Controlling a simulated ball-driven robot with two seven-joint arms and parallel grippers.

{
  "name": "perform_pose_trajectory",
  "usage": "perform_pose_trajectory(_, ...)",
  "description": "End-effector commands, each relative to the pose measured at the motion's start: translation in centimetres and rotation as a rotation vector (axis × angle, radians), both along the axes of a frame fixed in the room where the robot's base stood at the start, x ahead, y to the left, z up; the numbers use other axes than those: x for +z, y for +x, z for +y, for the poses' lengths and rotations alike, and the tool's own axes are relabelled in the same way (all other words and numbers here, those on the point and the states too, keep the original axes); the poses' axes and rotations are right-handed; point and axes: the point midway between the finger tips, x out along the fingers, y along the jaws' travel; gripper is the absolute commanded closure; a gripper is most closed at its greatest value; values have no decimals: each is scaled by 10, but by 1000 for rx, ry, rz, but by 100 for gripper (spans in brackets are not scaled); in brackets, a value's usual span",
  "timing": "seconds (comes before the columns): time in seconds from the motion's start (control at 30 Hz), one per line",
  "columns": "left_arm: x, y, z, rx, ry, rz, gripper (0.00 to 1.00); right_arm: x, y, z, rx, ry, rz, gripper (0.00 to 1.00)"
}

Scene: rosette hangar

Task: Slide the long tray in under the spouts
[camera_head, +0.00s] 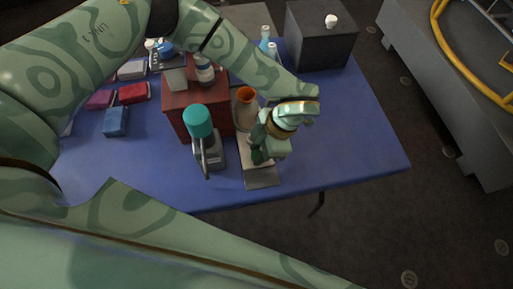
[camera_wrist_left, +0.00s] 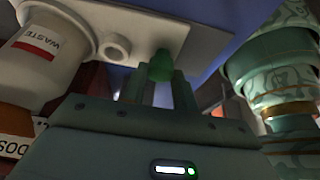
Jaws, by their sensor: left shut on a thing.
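The long tray (camera_head: 262,178) is a pale grey plate near the front edge of the blue table. It also shows in the left wrist view (camera_wrist_left: 185,45), with a green knob (camera_wrist_left: 160,66) on it. My left gripper (camera_head: 259,150) is over the tray in the head view. In the left wrist view its fingers (camera_wrist_left: 160,88) are shut on the green knob. A pale vessel with an orange mouth (camera_head: 246,95) stands behind the gripper. A white vessel labelled WASTE (camera_wrist_left: 38,45) shows beside the knob. I cannot pick out the spouts clearly. My right gripper is not in view.
A teal-capped grey device (camera_head: 200,122) stands close left of the tray. A red-brown box (camera_head: 180,108) is behind it. Blue (camera_head: 116,122) and red (camera_head: 133,93) packets lie left. A dark box (camera_head: 320,38) stands at the back. The table's right side is clear.

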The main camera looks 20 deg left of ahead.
Motion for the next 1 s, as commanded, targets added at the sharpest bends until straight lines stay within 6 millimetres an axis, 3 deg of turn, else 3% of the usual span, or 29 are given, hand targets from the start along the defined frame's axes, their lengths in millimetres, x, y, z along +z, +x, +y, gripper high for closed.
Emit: perform_pose_trajectory(1.0,-1,42,29,0,0,0,86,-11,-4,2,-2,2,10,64)
